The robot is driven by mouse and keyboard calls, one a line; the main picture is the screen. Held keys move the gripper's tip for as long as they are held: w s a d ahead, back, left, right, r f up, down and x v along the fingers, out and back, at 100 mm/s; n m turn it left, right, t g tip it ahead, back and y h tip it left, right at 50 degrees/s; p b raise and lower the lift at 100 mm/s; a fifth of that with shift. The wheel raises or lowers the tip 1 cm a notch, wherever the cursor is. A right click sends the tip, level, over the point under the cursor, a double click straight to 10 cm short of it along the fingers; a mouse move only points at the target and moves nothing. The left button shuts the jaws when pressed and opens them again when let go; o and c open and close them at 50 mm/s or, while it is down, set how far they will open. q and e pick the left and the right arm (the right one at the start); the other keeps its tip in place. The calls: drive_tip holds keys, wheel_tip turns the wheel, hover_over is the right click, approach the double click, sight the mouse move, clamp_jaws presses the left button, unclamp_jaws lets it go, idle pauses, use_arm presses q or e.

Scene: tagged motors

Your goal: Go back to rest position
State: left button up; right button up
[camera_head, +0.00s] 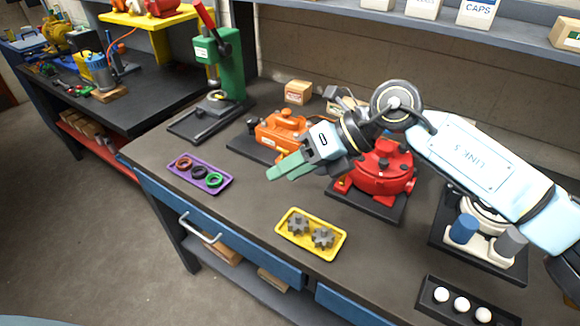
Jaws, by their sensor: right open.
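My right gripper (289,168) reaches in from the right with green fingers over the dark workbench. It is open, with nothing visible between its fingers. It hangs in front of an orange motor (278,130) on a black base and partly hides it. A red round motor (385,168) on a black base stands under my right forearm. My left gripper is not in view.
A purple tray (224,185) holds rings. A yellow tray (285,229) holds grey gears. A black tray (433,311) holds white balls. A green press (226,55) stands behind. A white machine (492,235) is at right. A shelf (480,35) runs above.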

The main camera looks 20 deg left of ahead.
drive_tip(key=shift+s+a+r, duration=0.15)
idle(0.4)
